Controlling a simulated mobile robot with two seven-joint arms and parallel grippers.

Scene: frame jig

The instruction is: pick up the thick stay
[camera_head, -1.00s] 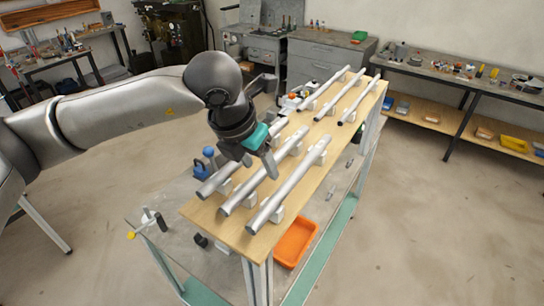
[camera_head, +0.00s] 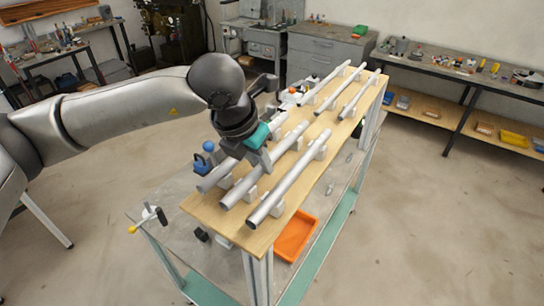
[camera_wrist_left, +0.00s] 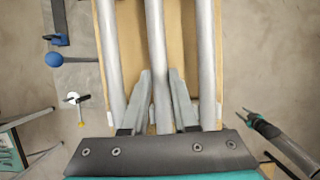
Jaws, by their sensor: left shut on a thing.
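Three grey tubes lie side by side on white supports at the near end of the wooden board; they look thicker than the three at the far end. My left gripper (camera_head: 263,159) is shut on the middle near tube (camera_wrist_left: 156,60), its fingers on either side. This tube also shows in the head view (camera_head: 289,142). I cannot tell whether it is clear of its supports. The left near tube (camera_wrist_left: 109,60) and right near tube (camera_wrist_left: 206,60) lie outside the fingers. What appears to be my right gripper (camera_wrist_left: 248,118) shows at the right of the wrist view; its jaws are unclear.
The three slimmer tubes (camera_head: 349,94) lie at the board's (camera_head: 232,229) far end. An orange tray (camera_head: 296,238) sits on the lower shelf. A blue-knobbed item (camera_head: 203,162) and a yellow-tipped clamp (camera_head: 148,220) stand left of the board. Floor to the right is clear.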

